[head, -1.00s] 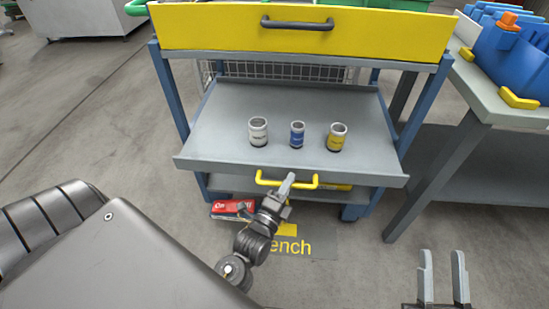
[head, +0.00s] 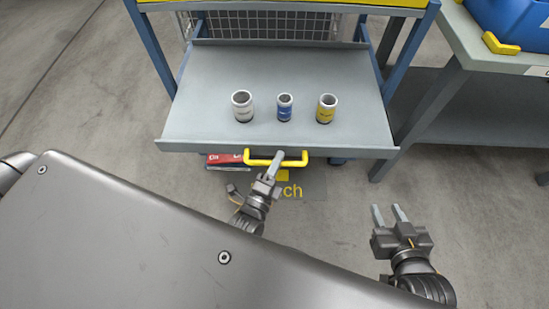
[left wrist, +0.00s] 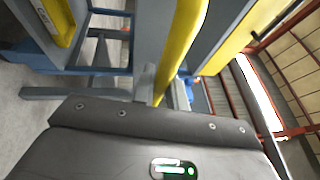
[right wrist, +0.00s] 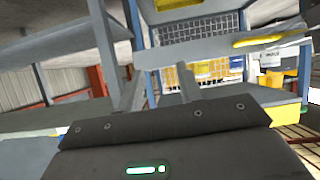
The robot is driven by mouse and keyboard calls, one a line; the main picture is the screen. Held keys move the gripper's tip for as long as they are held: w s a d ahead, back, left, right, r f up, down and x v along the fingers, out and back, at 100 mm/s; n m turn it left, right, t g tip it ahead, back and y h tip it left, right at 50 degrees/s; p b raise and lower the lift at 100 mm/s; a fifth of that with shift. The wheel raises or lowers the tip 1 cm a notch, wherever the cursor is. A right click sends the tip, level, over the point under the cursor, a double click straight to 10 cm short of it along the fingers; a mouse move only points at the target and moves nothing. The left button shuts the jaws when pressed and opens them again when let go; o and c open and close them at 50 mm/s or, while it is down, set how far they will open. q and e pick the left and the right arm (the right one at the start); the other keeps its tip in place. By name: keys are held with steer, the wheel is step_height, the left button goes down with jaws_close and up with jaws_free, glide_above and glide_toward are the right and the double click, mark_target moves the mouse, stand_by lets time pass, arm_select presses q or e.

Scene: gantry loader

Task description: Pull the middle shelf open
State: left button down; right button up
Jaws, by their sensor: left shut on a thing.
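The middle shelf (head: 290,70) is a grey tray that sticks out of the blue-framed rack toward me. A yellow handle (head: 262,162) runs along its front edge; it also shows large in the left wrist view (left wrist: 183,50). My left gripper (head: 276,163) is shut on the handle. Three small cans stand upright on the shelf: a white one (head: 243,107), a blue one (head: 284,108) and a yellow one (head: 326,109). My right gripper (head: 388,214) is open and empty, low at the right and apart from the rack.
A red box (head: 226,160) lies under the shelf front. A grey workbench (head: 450,100) with a blue bin (head: 515,25) stands at the right. A yellow drawer front (head: 300,3) is above the shelf. Floor at the left is free.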

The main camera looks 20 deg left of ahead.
arm_select(q)
steer(key=shift+a, duration=0.1)
steer(key=c, duration=1.7)
jaws_free()
